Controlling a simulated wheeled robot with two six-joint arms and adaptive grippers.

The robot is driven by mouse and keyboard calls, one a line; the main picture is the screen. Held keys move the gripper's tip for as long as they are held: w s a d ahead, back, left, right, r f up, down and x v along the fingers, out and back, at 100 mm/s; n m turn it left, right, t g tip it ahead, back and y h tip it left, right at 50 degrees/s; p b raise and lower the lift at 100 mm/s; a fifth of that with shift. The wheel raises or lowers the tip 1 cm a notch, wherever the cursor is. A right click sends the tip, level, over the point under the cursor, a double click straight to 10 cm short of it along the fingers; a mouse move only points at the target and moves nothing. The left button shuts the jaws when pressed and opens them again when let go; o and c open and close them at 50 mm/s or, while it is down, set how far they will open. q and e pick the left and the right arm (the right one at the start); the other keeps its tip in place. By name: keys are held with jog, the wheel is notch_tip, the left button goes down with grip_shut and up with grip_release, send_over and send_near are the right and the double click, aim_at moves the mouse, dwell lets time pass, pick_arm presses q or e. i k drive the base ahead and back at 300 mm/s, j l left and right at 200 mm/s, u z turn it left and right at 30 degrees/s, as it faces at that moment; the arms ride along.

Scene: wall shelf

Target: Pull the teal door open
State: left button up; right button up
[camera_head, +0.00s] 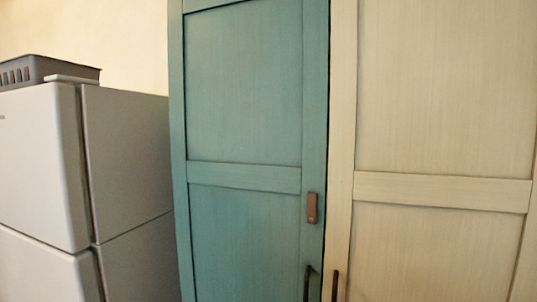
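The teal door (245,90) stands upright in the middle of the head view and looks closed. It has framed panels and a cross rail. A dark bar handle (308,284) sits low near its right edge and is cut off by the bottom of the picture. A small brown plate (312,208) is fixed above that handle. Neither of my grippers shows in this view.
A cream door (440,185) stands directly right of the teal door, with its own dark handle (335,286) close to the teal door's handle. A light grey fridge (125,150) stands at the left, with a grey basket (45,70) on top.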

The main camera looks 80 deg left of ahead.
aim_at(248, 86)
jog(key=u, duration=2.95)
